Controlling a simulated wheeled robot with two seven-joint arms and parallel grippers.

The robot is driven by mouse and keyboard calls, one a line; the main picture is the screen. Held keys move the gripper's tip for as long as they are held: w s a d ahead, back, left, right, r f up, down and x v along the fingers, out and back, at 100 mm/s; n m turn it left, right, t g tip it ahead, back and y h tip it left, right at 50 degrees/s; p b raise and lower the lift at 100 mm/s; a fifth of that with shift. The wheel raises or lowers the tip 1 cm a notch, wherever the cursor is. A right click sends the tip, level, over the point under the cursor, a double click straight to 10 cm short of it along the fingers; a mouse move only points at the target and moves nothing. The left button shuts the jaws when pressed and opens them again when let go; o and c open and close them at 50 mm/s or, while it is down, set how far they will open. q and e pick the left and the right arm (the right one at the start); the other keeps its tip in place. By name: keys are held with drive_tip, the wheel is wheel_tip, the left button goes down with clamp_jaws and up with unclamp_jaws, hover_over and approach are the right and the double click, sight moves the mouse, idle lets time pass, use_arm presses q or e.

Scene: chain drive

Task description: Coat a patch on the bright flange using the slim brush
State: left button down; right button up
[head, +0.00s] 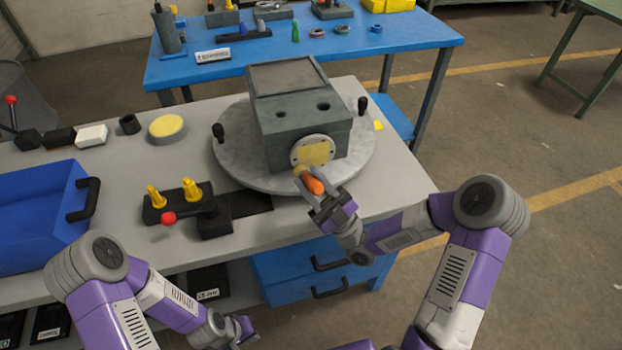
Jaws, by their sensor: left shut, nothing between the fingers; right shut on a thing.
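The bright flange (298,157) is a round, light metal disc on the front face of a grey housing (290,118). A yellowish patch (315,152) covers much of its face. My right gripper (318,196) is shut on the slim brush (313,184), which has an orange handle. The brush's pale head points up and left at the flange's lower edge; I cannot tell whether it touches. My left gripper (246,330) is shut and empty, low in front of the bench, far from the flange.
The housing stands on a round grey turntable (232,150) with black knobs. Left of it are a black holder (160,213) with yellow pieces, a red-knobbed part (168,218), a blue bin (35,220) and a round yellow-topped piece (166,127). A blue table (420,38) stands behind.

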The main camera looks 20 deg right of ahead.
drive_tip(key=shift+s+d+b, duration=0.1)
drive_tip(key=shift+s+b, duration=0.2)
drive_tip(key=shift+s, duration=2.1)
drive_tip(key=s+p, duration=0.3)
drive_tip(key=p, duration=0.3)
drive_tip(key=shift+p, duration=0.3)
drive_tip(key=w, duration=0.6)
drive_tip(key=shift+w+b, duration=0.35)
drive_tip(key=shift+w, duration=0.65)
drive_tip(key=shift+w, duration=0.5)
